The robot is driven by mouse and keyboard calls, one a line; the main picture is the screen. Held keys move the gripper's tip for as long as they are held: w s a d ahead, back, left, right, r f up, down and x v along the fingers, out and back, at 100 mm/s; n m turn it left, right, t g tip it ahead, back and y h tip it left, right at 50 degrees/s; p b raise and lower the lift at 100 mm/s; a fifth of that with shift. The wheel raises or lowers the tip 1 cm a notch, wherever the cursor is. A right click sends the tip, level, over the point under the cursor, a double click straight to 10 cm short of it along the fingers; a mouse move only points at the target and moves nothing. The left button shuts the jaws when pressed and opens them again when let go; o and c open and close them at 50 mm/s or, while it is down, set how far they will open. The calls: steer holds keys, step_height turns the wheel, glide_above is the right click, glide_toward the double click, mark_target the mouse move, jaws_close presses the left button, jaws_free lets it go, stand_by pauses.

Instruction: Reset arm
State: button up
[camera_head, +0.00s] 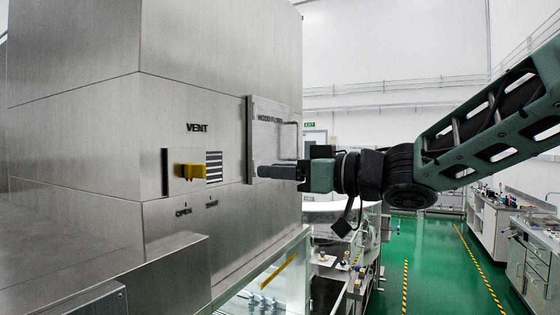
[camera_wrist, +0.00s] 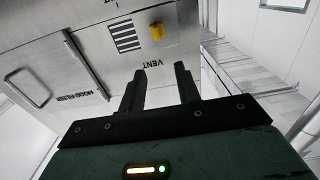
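My gripper (camera_head: 262,171) is at the end of my arm, which reaches in from the right in the head view. It is in front of the hood filter panel, to the right of the yellow vent handle (camera_head: 193,171). In the wrist view my gripper (camera_wrist: 160,72) shows two dark fingers standing apart with nothing between them. The yellow handle (camera_wrist: 157,32) is beyond the fingertips in that view, apart from them. The vent slots (camera_head: 214,166) are beside the handle, with the words VENT, OPEN and SHUT around them.
The large steel washer (camera_head: 70,130) fills the left. Its hood filter panel (camera_head: 268,120) has a bar handle (camera_head: 291,126) that sticks out near my gripper. A steel ledge (camera_head: 170,280) is below. Green floor (camera_head: 425,260) is clear at the right, and benches (camera_head: 500,220) stand beyond.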

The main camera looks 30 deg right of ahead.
stand_by(0.4)
steer(key=a+f+m+g+h+b, duration=0.15)
steer(key=f+b, duration=0.25)
steer(key=f, duration=0.6)
steer(key=a+f+g+h+b, duration=0.1)
steer(key=a+f+h+b, duration=0.25)
steer(key=f, duration=0.55)
steer(key=a+f+m+g+h+b, duration=0.15)
steer(key=f+b, duration=0.35)
steer(key=f, duration=0.5)
steer(key=s+a+f+n+g+h+b, duration=0.1)
steer(key=s+f+g+b, duration=0.3)
steer(key=s+f, duration=0.7)
steer(key=s+a+f+n+g+h+b, duration=0.2)
steer(key=s+f+g+b, duration=0.3)
steer(key=s+f, duration=0.7)
steer(key=shift+a+n+g, duration=0.3)
steer(key=shift+g, duration=0.5)
steer(key=shift+w+h, duration=0.1)
steer(key=shift+h, duration=0.15)
